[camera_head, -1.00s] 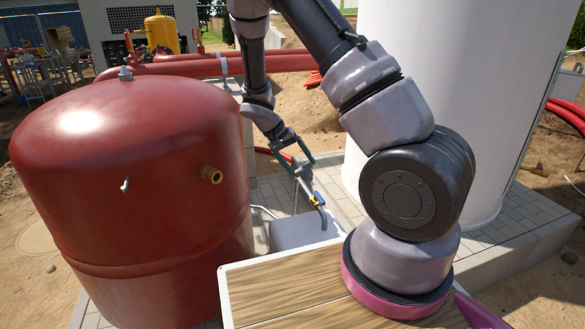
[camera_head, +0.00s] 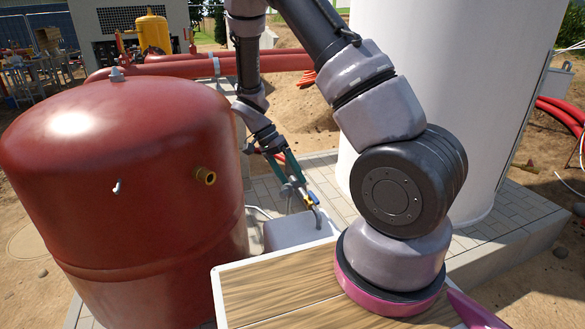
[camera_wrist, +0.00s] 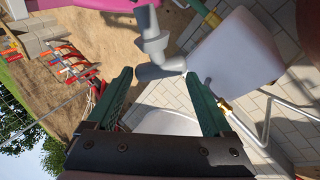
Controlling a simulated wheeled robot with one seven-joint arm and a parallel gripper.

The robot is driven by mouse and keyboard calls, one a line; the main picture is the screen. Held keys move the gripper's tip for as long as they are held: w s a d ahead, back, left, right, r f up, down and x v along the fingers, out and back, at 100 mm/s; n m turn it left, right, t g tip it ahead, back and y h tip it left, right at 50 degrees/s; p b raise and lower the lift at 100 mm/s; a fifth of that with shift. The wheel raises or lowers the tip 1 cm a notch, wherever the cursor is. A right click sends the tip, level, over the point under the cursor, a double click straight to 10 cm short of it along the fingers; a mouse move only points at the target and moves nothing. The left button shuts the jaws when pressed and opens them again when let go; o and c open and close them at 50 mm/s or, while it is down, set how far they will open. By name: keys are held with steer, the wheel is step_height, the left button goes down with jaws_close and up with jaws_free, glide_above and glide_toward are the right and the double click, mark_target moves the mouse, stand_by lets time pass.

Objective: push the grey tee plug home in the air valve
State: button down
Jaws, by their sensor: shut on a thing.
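The grey tee plug (camera_wrist: 160,69) lies crosswise between the green fingertips of my gripper (camera_wrist: 160,75) in the wrist view. My gripper (camera_head: 289,183) is shut on it, pointing down towards the fitting. In the head view the plug (camera_head: 287,189) is small and partly covered by the fingers. Grey fitting parts (camera_wrist: 151,38) run on from the plug in the wrist view. I cannot tell how deep the plug sits.
A pale box (camera_head: 298,232) stands below the valve, and a large red tank (camera_head: 110,190) is close on the left. A white cylinder (camera_head: 440,75) rises at the right behind my arm. A wooden-topped surface (camera_head: 275,293) lies in front. Paving (camera_head: 325,178) surrounds the valve.

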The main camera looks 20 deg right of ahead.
steer(key=s+a+r+m+y, duration=0.2)
steer(key=s+a+m+y, duration=0.2)
steer(key=a+m, duration=0.2)
steer(key=s+a+r+m+y, duration=0.3)
steer(key=a+m, duration=0.4)
steer(key=m, duration=0.3)
steer(key=shift+s+a+g+y, duration=0.15)
steer(key=shift+s+g+y, duration=0.25)
steer(key=shift+s+y, duration=0.3)
steer(key=shift+w+a+m+y, duration=0.2)
steer(key=shift+w+a+m, duration=0.45)
steer(key=shift+w+m, duration=0.35)
steer(key=shift+w+a+m+y, duration=0.2)
steer(key=shift+w+a+m, duration=0.45)
steer(key=shift+w+m, duration=0.35)
steer(key=shift+w+a, duration=0.7)
steer(key=shift+w, duration=0.2)
steer(key=shift+w+a, duration=0.3)
steer(key=shift+w, duration=0.05)
